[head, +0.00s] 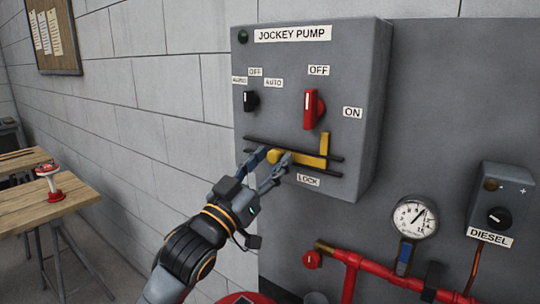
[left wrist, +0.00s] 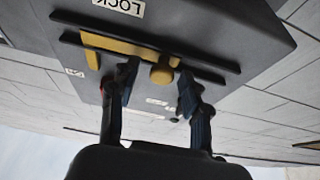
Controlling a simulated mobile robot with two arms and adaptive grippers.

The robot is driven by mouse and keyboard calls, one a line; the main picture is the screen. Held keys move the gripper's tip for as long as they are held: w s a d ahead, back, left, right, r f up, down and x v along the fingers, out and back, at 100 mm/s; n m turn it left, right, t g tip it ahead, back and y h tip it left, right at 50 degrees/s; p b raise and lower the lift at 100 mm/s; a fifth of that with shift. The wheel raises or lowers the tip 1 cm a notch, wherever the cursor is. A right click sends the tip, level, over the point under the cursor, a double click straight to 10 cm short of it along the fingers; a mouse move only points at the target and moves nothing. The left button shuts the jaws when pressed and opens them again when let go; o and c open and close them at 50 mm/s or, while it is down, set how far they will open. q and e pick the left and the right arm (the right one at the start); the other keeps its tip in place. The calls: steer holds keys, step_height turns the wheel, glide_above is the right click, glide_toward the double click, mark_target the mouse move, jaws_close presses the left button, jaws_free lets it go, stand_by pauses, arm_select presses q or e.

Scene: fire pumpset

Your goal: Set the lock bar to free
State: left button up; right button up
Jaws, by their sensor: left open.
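The yellow lock bar (head: 312,162) lies between two dark rails on the grey jockey pump box (head: 268,95), above the LOCK label. Its upright arm (head: 324,145) rises at the right end, below the red switch (head: 313,108). Its round knob (head: 275,155) is toward the left end. My left gripper (head: 269,164) is open at the knob, with the blue-grey fingers on either side. In the left wrist view, the knob (left wrist: 162,74) shows between the fingertips (left wrist: 158,88); contact cannot be told. My right gripper is out of view.
A small black switch (head: 250,101) sits at the box's left. A pressure gauge (head: 414,217), a DIESEL box (head: 500,210) and red piping (head: 385,274) are lower right. A wooden table (head: 60,205) with a red-and-white object (head: 49,182) stands left.

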arm_select(q)
steer(key=shift+w, duration=0.1)
steer(key=shift+c, duration=0.4)
jaws_close()
steer(key=shift+w+a, duration=0.65)
steer(key=shift+a, duration=0.3)
steer(key=shift+w+a, duration=0.65)
steer(key=shift+a, duration=0.25)
steer(key=shift+s+d, duration=0.1)
